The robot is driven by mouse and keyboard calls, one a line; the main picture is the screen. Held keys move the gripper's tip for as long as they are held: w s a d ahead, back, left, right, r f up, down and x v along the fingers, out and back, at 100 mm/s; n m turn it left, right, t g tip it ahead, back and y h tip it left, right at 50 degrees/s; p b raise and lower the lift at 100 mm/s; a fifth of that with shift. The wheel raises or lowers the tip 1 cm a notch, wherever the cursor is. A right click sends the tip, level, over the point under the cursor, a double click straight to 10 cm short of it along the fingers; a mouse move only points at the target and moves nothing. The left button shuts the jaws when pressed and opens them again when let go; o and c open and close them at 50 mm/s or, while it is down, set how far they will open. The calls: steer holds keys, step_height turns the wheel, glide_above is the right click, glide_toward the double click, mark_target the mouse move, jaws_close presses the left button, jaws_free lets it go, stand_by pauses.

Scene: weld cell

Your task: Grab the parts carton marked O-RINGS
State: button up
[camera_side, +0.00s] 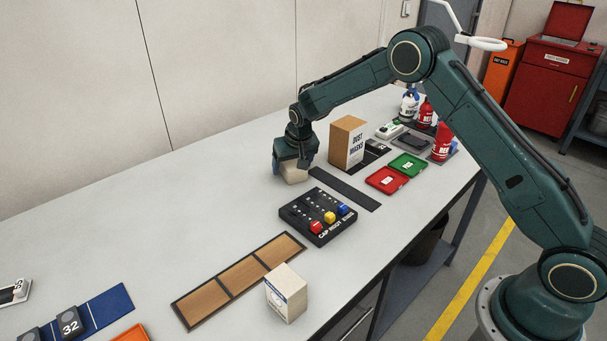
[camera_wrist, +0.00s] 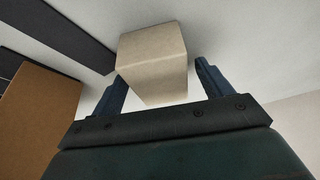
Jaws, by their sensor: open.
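A small beige carton (camera_side: 292,172) stands on the table under my gripper, and its marking cannot be read in either view. My gripper (camera_side: 290,160) is over it, pointing down. In the wrist view the plain carton (camera_wrist: 152,62) sits between the two fingers of my gripper (camera_wrist: 160,72), which are apart, with a visible gap on the right side; the left finger is close to its side. A second cream carton (camera_side: 287,295) with a blue-edged label stands nearer the front, its lettering too small to read. No O-RINGS marking is legible.
A brown DUST MASKS box (camera_side: 347,142) stands close right of my gripper; it shows in the wrist view (camera_wrist: 35,115) too. A dark strip (camera_side: 345,189), a black cap rack (camera_side: 318,216) and a wooden three-section tray (camera_side: 240,280) lie nearby. The table behind is clear.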

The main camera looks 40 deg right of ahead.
mark_target(292, 162)
steer(key=shift+c, duration=0.2)
steer(key=c, duration=1.1)
steer(key=shift+r, duration=0.1)
step_height(292, 162, up, 20)
steer(key=shift+f, duration=0.1)
stand_by(0.3)
